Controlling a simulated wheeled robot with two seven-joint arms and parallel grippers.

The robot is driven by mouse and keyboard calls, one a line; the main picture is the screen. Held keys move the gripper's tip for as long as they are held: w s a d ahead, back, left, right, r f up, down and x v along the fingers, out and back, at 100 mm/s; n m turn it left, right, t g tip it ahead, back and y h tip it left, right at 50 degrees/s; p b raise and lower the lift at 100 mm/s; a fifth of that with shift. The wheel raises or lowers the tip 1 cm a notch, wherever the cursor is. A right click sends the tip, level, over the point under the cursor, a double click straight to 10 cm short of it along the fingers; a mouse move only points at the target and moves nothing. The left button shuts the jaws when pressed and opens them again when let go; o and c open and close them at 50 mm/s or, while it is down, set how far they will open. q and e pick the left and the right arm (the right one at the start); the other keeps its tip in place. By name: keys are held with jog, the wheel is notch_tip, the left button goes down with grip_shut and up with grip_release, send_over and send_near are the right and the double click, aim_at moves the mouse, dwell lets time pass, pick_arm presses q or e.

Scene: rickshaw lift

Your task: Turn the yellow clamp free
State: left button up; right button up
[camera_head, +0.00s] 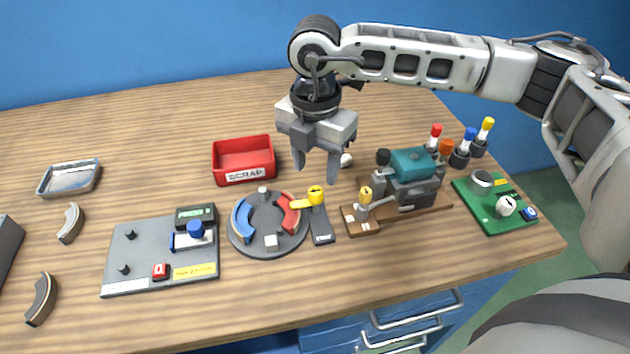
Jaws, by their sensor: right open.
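The yellow clamp (315,196) stands on a dark grey base plate (320,226) beside the round grey fixture (267,245). Its yellow arm points left and reaches over the end of the red curved piece (288,213) on the fixture. A blue curved piece (242,220) lies on the fixture's left side. My right gripper (315,172) points down above and behind the clamp, open and empty, apart from it as far as I can tell. My left gripper is not in view.
A red SCRAP bin (243,161) stands behind the fixture. A teal-topped machine (413,165) on a wooden board is to the right, beside a green board (497,204). A grey panel (130,257) is to the left. Loose curved pieces and a metal tray (69,178) lie further left.

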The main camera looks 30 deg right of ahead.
aim_at(315, 191)
notch_tip(315, 191, down, 6)
jog(key=shift+r, duration=0.1)
jog(key=c, duration=1)
